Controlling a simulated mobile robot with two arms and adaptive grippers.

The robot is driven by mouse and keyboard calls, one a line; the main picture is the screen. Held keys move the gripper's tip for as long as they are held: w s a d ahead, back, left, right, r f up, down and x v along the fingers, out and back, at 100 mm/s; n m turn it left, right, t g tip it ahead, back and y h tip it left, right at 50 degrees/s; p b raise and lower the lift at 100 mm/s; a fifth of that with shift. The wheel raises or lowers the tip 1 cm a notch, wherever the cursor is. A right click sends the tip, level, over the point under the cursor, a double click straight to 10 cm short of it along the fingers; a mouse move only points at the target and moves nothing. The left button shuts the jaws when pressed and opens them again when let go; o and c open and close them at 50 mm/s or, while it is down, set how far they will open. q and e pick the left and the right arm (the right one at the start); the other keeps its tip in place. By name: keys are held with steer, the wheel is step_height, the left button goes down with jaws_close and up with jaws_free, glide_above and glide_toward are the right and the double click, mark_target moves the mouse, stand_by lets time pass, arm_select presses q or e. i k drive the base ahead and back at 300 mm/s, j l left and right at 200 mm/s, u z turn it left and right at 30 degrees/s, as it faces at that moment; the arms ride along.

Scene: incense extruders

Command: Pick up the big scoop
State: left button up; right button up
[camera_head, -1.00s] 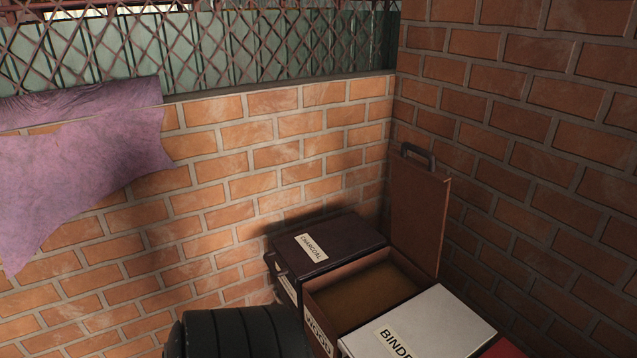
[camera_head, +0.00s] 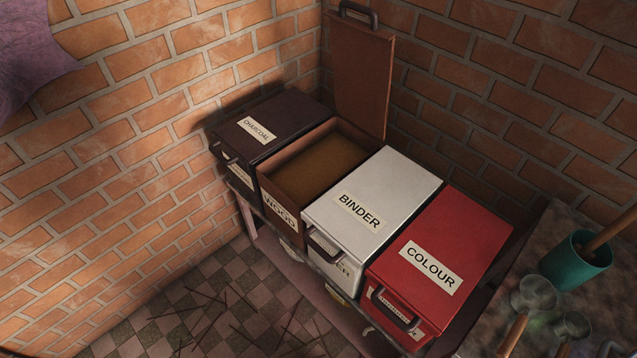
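On the grey stone-like surface at the lower right, two round metal heads show. The larger one (camera_head: 533,294) has a wooden handle (camera_head: 512,336) below it and looks like the big scoop. A smaller metal head (camera_head: 572,325) lies to its lower right, apparently a second scoop. The lower ends of both are cut off by the picture edge. Neither of my grippers is in view.
A charcoal box (camera_head: 272,125), an open wood box (camera_head: 268,192) with its lid raised, a white binder box (camera_head: 385,190) and a red colour box (camera_head: 455,240) stand in a row. A teal cup (camera_head: 574,262) holds a wooden stick. Brick walls close the corner; sticks litter the tiled floor.

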mark_target(533, 296)
steer(key=z, duration=1.75)
